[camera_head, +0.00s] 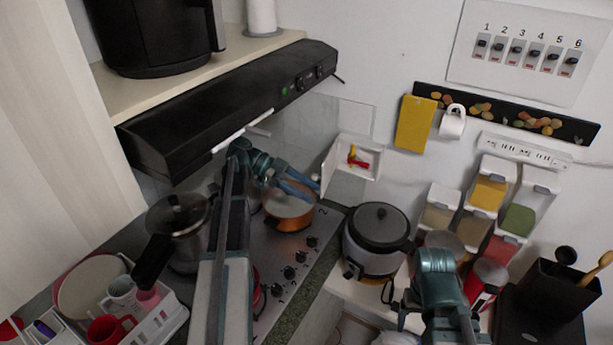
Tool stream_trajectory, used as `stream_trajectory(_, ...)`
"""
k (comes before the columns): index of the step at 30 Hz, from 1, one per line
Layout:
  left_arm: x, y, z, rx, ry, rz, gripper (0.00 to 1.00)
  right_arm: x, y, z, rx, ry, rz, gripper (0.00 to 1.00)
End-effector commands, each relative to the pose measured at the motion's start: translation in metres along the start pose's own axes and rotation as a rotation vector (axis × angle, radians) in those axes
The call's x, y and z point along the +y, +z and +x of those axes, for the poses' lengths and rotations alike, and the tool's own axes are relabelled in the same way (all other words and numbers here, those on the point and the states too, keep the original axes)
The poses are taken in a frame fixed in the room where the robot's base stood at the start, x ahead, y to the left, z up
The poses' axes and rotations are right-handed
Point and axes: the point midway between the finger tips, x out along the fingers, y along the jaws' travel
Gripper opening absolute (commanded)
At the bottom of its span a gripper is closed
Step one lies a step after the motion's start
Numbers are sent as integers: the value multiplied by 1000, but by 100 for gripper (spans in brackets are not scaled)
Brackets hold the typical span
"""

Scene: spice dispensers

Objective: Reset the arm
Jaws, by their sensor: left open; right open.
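My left arm rises from the bottom, and its wrist bends right below the range hood. My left gripper (300,188) has blue fingers, open, over the orange pot (289,208) on the stove; I cannot tell whether they touch its rim. My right arm (437,265) comes up from the bottom, in front of the lower spice dispensers; its fingers do not show. The spice dispensers hang on the right wall, including one with yellow contents (487,193) and one with green contents (518,219).
The black range hood (235,105) hangs close above my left wrist. A steel pot (178,225) stands left of the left arm. A rice cooker (376,240) stands between the arms. A black utensil holder (550,297) is at right. A dish rack (160,325) is at lower left.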

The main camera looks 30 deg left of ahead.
Motion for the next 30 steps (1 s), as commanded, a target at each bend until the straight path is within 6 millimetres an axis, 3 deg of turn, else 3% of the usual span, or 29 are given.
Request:
stream_trajectory(1,12,-3,4,0,0,0,60,0,0,-2,0,0,0,78)
stream_trajectory(5,21,-5,7,0,0,0,60,0,0,-2,0,0,1,78)
stream_trajectory(21,22,-4,10,-5,4,-8,60,0,0,-1,0,0,0,78)
stream_trajectory(23,24,-3,20,-21,15,-32,60,0,0,1,0,0,0,78)
stream_trajectory(26,33,4,53,-87,50,-128,60,-1,0,8,0,0,0,78)
stream_trajectory(30,55,22,120,-259,94,-339,60,-2,-1,22,0,0,-2,78)
